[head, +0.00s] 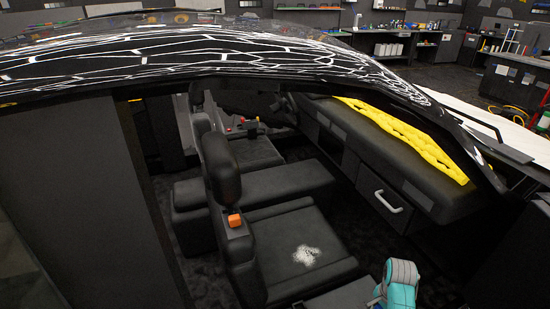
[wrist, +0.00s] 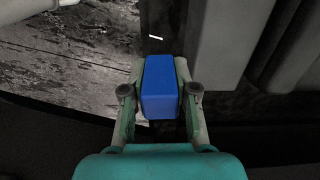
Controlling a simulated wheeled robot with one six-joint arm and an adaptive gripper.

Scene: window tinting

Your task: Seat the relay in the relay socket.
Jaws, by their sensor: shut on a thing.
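In the wrist view, my gripper (wrist: 160,72) is shut on a blue block (wrist: 160,88), which looks like the relay. The block sits lengthwise between the two fingers, with its near end and top face showing. Its far end points toward a dark gap beyond, and I cannot tell whether it touches anything there. I cannot make out the relay socket in either view. In the head view, only a teal and grey part of my arm shows at the bottom right; the gripper's fingers and the block are not visible there.
The wrist view shows a pale grey upright panel (wrist: 215,45) close on the right and a mottled grey surface (wrist: 70,60) on the left. The head view shows a car cabin with black seats (head: 300,250), an orange block (head: 235,221), a handled drawer (head: 375,195) and yellow material (head: 415,140).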

